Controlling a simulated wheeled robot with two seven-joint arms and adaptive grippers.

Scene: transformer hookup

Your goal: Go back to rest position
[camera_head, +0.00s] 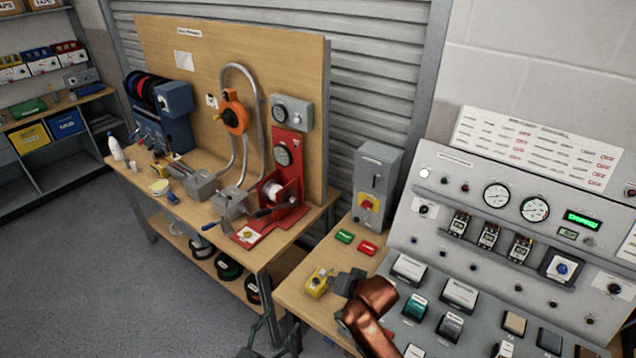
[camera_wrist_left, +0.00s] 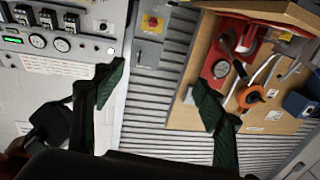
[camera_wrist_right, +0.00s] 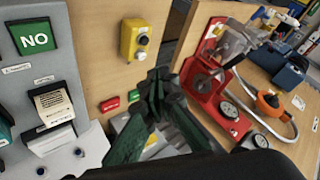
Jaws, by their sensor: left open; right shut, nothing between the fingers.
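My left gripper (camera_head: 279,330) shows low in the head view, beside the front edge of the workbench. In the left wrist view its two dark green fingers (camera_wrist_left: 160,95) are spread wide with nothing between them. My right gripper (camera_head: 349,283) is partly visible in the head view, at the end of my copper-coloured arm, close to a yellow button box (camera_head: 319,283). In the right wrist view its fingertips (camera_wrist_right: 157,90) meet and hold nothing. The yellow box (camera_wrist_right: 135,40) appears beyond them, and its distance from the fingers is unclear.
The control panel (camera_head: 470,205) stands at right. A green block (camera_head: 345,236) and a red block (camera_head: 367,247) lie on the small table. The wooden workbench (camera_head: 150,200) at left carries a red reel stand (camera_head: 287,180) and tools. Open floor (camera_head: 70,270) lies at lower left.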

